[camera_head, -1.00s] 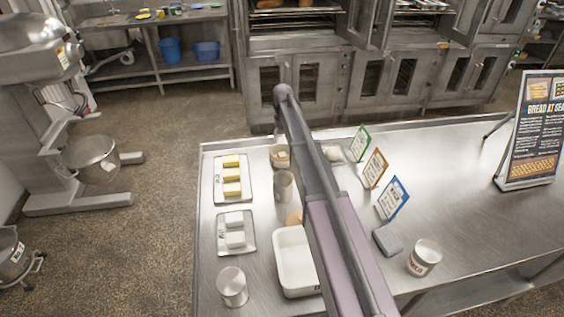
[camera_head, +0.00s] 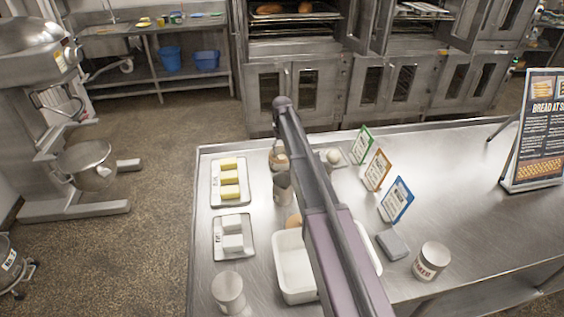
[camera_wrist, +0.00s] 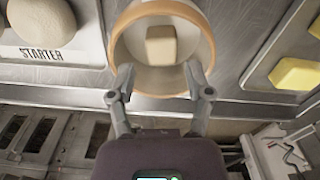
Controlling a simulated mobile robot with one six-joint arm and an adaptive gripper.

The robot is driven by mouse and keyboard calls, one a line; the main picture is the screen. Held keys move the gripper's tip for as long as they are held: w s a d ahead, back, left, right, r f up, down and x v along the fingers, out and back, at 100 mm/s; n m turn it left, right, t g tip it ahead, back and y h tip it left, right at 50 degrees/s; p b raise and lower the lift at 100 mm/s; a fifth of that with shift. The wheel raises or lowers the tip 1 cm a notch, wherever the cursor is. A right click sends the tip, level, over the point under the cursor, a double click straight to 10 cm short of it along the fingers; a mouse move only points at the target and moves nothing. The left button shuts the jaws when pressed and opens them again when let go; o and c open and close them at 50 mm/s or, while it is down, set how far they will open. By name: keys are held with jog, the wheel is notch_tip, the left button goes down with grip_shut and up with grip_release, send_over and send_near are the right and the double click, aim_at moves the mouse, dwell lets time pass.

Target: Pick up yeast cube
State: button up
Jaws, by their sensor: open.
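The yeast cube (camera_wrist: 160,45) is a small beige block lying inside a round bowl with a tan rim (camera_wrist: 161,8) in the wrist view. My gripper (camera_wrist: 160,84) is open. Its two fingers are spread at the near side of the bowl, with the tips at or over the rim. I cannot tell whether a finger touches the bowl. In the head view my arm crosses the counter and largely hides the bowl area.
A dough ball (camera_wrist: 40,20) sits on a tray marked STARTER. Yellow butter blocks (camera_head: 229,178) lie on a metal tray. White blocks (camera_head: 232,233), a white tub (camera_head: 290,265), a metal can (camera_head: 228,292) and upright cards (camera_head: 397,200) stand nearby. The counter's right side has free room.

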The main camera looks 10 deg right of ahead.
jog(key=shift+f, duration=0.15)
jog(key=shift+a+f+b, duration=0.1)
jog(key=shift+f+b, duration=2.4)
jog(key=shift+b, duration=0.1)
jog(key=c, duration=0.8)
